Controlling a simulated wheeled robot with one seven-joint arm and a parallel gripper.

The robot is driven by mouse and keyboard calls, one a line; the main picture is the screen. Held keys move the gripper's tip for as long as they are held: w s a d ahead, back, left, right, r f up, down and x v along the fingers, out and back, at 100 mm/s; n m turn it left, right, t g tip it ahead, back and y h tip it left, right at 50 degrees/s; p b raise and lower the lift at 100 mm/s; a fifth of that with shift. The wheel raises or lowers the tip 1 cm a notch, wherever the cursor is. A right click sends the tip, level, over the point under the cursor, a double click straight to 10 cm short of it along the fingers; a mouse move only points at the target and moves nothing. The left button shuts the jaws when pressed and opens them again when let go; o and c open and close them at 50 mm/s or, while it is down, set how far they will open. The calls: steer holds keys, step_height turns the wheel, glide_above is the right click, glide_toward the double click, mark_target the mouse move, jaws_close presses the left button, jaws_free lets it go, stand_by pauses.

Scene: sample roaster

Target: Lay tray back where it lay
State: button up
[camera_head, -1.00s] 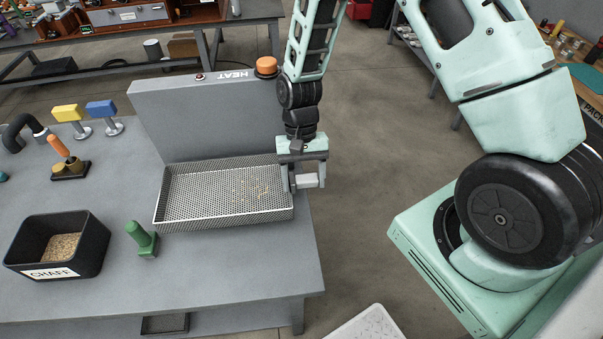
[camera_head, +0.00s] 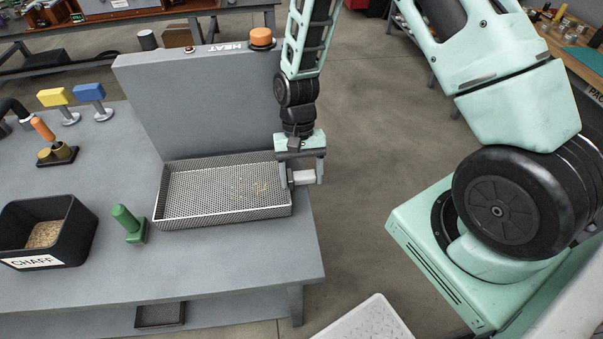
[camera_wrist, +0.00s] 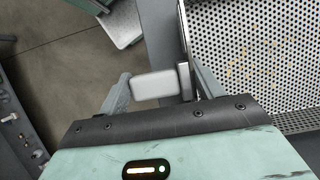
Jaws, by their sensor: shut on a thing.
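The tray (camera_head: 208,192) is a shallow perforated metal mesh tray with some small tan bits scattered in it. It is at the right part of the grey bench, in front of the grey HEAT panel. I cannot tell whether it touches the bench top. My gripper (camera_head: 301,178) is at the tray's right end, shut on its rim or handle there. In the wrist view the tray (camera_wrist: 250,60) fills the right side, and my gripper (camera_wrist: 155,88) shows a light grey block between its fingers, beside the tray's edge.
The grey HEAT panel (camera_head: 200,100) with an orange knob (camera_head: 261,37) stands behind the tray. A green-handled tool (camera_head: 128,223) stands close to the tray's left. A black CHAFF bin (camera_head: 75,235) is further left. Yellow (camera_head: 54,97) and blue (camera_head: 89,92) levers stand at the back left.

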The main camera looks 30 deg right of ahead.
steer(key=shift+f+b, duration=0.35)
steer(key=shift+f, duration=0.25)
steer(key=o, duration=1.4)
steer(key=shift+c, duration=0.2)
step_height(320, 180, up, 10)
steer(key=shift+r+b, duration=0.1)
steer(key=shift+b, duration=0.4)
